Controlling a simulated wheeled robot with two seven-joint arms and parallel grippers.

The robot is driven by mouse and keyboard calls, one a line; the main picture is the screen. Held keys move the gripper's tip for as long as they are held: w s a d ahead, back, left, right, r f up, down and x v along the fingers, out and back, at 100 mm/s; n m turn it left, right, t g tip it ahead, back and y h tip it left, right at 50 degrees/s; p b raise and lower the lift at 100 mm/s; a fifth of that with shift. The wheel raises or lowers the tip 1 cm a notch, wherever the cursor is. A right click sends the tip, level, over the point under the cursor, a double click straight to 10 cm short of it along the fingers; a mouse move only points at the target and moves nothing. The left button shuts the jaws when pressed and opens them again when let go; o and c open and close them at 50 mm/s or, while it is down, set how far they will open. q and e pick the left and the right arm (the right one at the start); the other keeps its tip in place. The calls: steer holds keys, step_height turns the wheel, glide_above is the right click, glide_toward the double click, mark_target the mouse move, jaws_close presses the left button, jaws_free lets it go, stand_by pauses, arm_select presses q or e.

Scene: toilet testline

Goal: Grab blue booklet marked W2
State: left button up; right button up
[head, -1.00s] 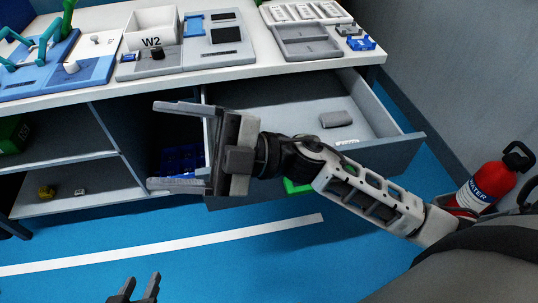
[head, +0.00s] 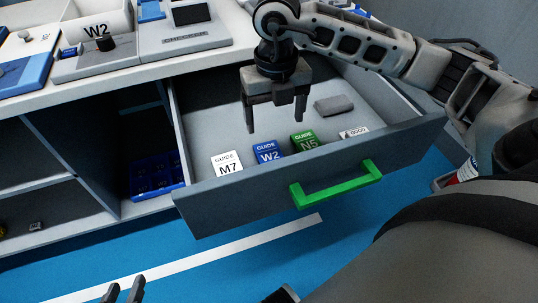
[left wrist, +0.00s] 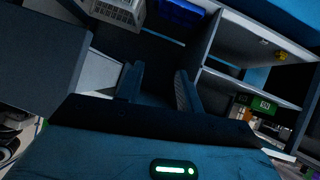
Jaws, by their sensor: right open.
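The blue booklet marked W2 (head: 267,152) stands in the open drawer (head: 230,195), between a white booklet marked M7 (head: 227,164) and a green booklet marked N5 (head: 304,141). My right gripper (head: 276,126) points down over the drawer, above and behind the booklets. Its jaws are open and empty, apart from the W2 booklet. My left gripper (head: 124,292) shows only its fingertips at the bottom edge of the head view. In the left wrist view its two fingers (left wrist: 160,88) are apart with nothing between them.
The drawer has a green handle (head: 337,184) at its front. A grey block (head: 334,105) and a small white item (head: 354,132) lie inside to the right. The worktop with devices (head: 130,60) is behind. A blue bin (head: 157,174) sits in the cabinet.

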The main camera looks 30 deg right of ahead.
steer(key=b, duration=0.1)
glide_above(272, 156)
steer(key=s, duration=0.1)
step_height(272, 156, down, 7)
steer(key=shift+a+f, duration=0.1)
steer(key=f, duration=0.2)
steer(key=f+b, duration=0.1)
steer(key=f, duration=0.2)
steer(key=shift+a, duration=0.2)
arm_select(q)
steer(key=shift+g, duration=0.4)
steer(key=f, duration=0.2)
steer(key=d+f, duration=0.1)
steer(key=f, duration=0.1)
steer(key=shift+w, duration=0.2)
arm_select(e)
steer(key=shift+r, duration=0.1)
arm_select(q)
steer(key=shift+w+r, duration=0.1)
steer(key=shift+r, duration=0.1)
arm_select(e)
steer(key=c, duration=1.1)
